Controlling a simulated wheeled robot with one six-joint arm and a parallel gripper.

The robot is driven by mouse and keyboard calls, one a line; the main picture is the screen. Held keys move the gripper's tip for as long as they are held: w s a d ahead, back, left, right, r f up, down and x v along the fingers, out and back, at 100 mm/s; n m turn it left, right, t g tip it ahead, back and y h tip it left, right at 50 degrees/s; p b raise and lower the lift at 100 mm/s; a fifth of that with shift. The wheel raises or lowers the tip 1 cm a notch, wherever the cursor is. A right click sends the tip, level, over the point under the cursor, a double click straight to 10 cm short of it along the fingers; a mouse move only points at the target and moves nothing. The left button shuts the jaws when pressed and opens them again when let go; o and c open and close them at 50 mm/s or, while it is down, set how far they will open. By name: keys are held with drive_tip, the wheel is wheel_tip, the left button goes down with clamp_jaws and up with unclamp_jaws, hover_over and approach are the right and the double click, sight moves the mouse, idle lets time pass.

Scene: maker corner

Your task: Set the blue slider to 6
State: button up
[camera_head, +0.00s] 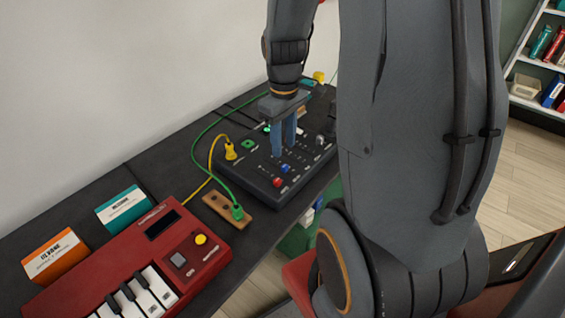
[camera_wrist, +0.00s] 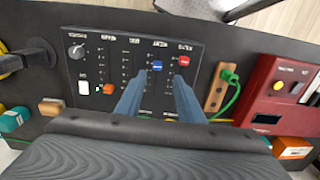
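The blue slider (camera_wrist: 157,66) sits near one end of its slot on the black control panel (camera_wrist: 215,45). Its scale marks are too small to read. In the head view the blue slider (camera_head: 286,168) shows just in front of my gripper (camera_head: 283,151). My gripper (camera_wrist: 158,82) is open, pointing down at the panel, with nothing between its fingers. In the wrist view the blue slider lies just beyond the gap between the two fingertips. Whether the tips touch the panel is unclear.
A red slider (camera_wrist: 183,61) is beside the blue one, and an orange slider (camera_wrist: 108,89) is on the other side. A wooden block with a green cable plug (camera_head: 237,212) and a red keyboard (camera_head: 150,250) stand nearby. A yellow plug (camera_head: 231,152) is behind.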

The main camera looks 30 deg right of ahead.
sight(284, 165)
drive_tip(key=shift+w+d+f, duration=0.1)
drive_tip(key=shift+d+f, duration=0.2)
drive_tip(key=shift+f, duration=0.05)
drive_tip(key=shift+f+p, duration=0.45)
drive_tip(key=shift+f, duration=3.15)
clamp_jaws()
drive_tip(key=shift+w+a, duration=0.1)
